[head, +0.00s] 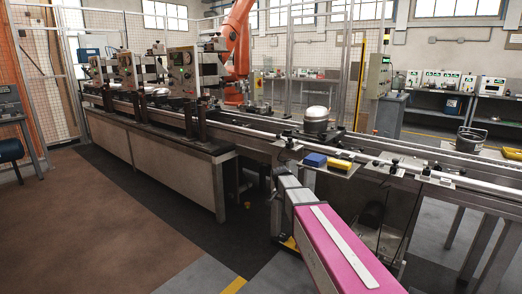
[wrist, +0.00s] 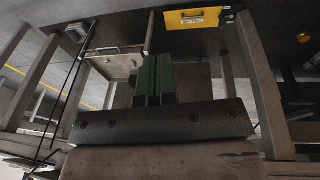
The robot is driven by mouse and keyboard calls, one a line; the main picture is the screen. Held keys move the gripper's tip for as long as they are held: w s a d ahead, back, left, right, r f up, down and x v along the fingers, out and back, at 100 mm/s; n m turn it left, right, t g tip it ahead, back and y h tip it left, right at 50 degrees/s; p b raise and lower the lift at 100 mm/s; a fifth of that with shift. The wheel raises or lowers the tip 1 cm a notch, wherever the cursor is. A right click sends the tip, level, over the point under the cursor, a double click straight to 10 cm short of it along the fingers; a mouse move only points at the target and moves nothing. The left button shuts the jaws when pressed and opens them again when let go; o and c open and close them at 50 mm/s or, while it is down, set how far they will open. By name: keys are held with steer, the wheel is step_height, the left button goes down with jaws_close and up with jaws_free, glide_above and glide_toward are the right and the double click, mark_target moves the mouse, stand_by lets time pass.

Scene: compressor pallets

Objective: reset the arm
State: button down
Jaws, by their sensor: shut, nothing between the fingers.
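My gripper (wrist: 154,80) shows in the wrist view with its two green fingers side by side and closed, with nothing between them. A dark bar with bolts lies across the gripper's base. The fingers point toward a dark surface and metal frame parts. I cannot make out the gripper in the head view.
A long conveyor line (head: 262,126) crosses the head view and carries a silver compressor (head: 316,120). A blue block (head: 314,160) and a yellow block (head: 339,165) lie at its near edge. A yellow labelled plate (wrist: 192,20) and frame legs surround the gripper. Open floor (head: 90,220) lies at left.

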steer(key=s+d+f+n, duration=0.2)
steer(key=s, duration=0.6)
steer(key=s+d+f+n+y, duration=0.1)
steer(key=s+d+f+n, duration=0.1)
steer(key=s, duration=0.7)
steer(key=s+d+f+n+y, duration=0.1)
steer(key=s+d+f+n, duration=0.1)
steer(key=s, duration=0.7)
steer(key=shift+d+f+n+g, duration=0.4)
steer(key=shift+f+n, duration=0.15)
steer(key=shift+n, duration=0.25)
